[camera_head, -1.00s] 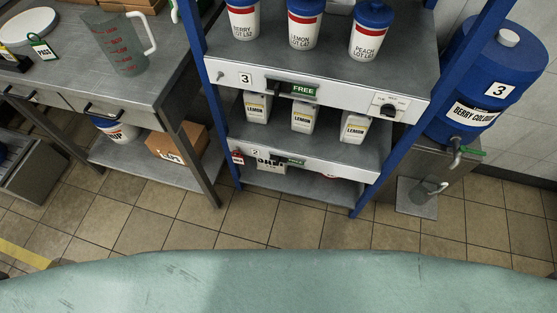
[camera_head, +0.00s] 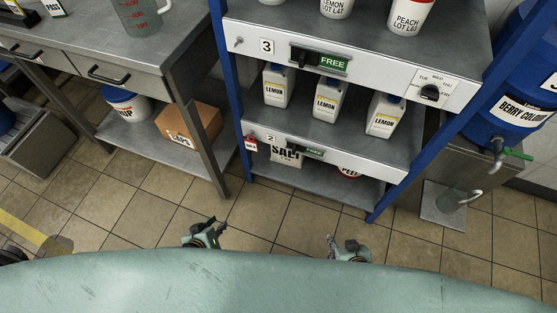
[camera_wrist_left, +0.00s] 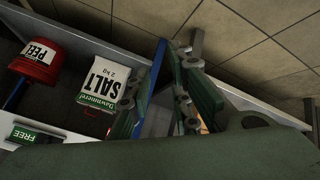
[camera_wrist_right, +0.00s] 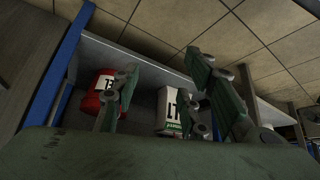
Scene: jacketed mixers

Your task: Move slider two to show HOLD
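Slider two (camera_head: 312,153) sits on the front rail of the lower shelf, beside the label "2" (camera_head: 271,139). Its green window reads FREE; a green FREE sign also shows upside down in the left wrist view (camera_wrist_left: 38,135). My left gripper (camera_head: 205,232) is in front of and below the shelf, to the left of the slider, apart from it. My right gripper (camera_head: 345,248) is lower and to the right, also apart. In the wrist views, the left fingers (camera_wrist_left: 165,95) and right fingers (camera_wrist_right: 165,95) are spread with nothing between them.
Slider three (camera_head: 320,60) above also reads FREE, with a dial (camera_head: 430,92) to its right. A salt bag (camera_head: 285,153) stands behind the lower rail. Blue posts (camera_head: 395,180) flank the shelves. The floor ahead is clear.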

